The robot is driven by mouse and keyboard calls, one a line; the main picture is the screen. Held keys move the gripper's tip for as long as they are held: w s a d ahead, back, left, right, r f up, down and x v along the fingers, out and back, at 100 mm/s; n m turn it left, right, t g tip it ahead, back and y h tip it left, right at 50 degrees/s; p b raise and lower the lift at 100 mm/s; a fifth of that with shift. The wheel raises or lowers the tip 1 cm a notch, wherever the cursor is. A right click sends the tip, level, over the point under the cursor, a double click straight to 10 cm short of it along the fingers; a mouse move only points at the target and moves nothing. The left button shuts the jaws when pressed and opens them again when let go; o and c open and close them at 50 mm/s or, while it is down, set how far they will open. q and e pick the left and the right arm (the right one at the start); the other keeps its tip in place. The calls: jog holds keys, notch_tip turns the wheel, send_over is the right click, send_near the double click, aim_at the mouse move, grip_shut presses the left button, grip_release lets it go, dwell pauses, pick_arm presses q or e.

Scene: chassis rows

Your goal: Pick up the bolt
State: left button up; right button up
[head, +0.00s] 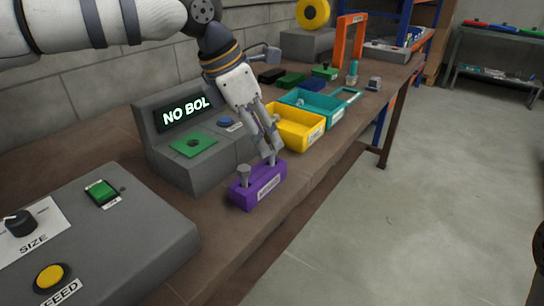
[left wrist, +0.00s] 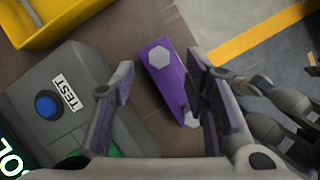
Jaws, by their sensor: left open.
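A purple block (head: 262,191) with a white label stands near the bench's front edge. A grey bolt (head: 243,174) stands upright in its left end, head up. A second bolt (head: 272,159) is at its right end, partly hidden by my left gripper (head: 270,157). My left gripper is open and points down over that right end. In the left wrist view the purple block (left wrist: 158,75) shows between the spread fingers (left wrist: 160,88). One hexagonal bolt head (left wrist: 157,57) is clear; another (left wrist: 190,119) is partly covered by a finger. I cannot tell whether the fingers touch either bolt.
A grey test console (head: 190,165) with a display reading "NO BOL" is left of the block. A yellow bin (head: 300,128) and teal bin (head: 325,105) stand behind it. A grey feed box (head: 150,235) is at front left. Open floor lies to the right.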

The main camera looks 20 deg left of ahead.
aim_at(270, 147)
pick_arm(q)
jog(key=x, duration=0.3)
jog(key=shift+w+d+f, duration=0.1)
jog(key=shift+f, duration=0.25)
grip_shut()
jog(key=shift+r, duration=0.1)
pick_arm(e)
jog(key=shift+s+f, duration=0.1)
jog(key=shift+f, duration=0.05)
pick_arm(q)
notch_tip(270, 147, up, 3)
jog(key=shift+w+f, duration=0.1)
jog(key=s+d+r+p, duration=0.2)
jog(key=s+r, duration=0.8)
jog(key=s, duration=0.4)
jog(key=shift+d, duration=0.25)
pick_arm(e)
jog(key=shift+t, duration=0.7)
jog(key=shift+w+r, duration=1.6)
jog(key=shift+w, duration=0.1)
pick_arm(q)
jog(key=shift+r, duration=0.1)
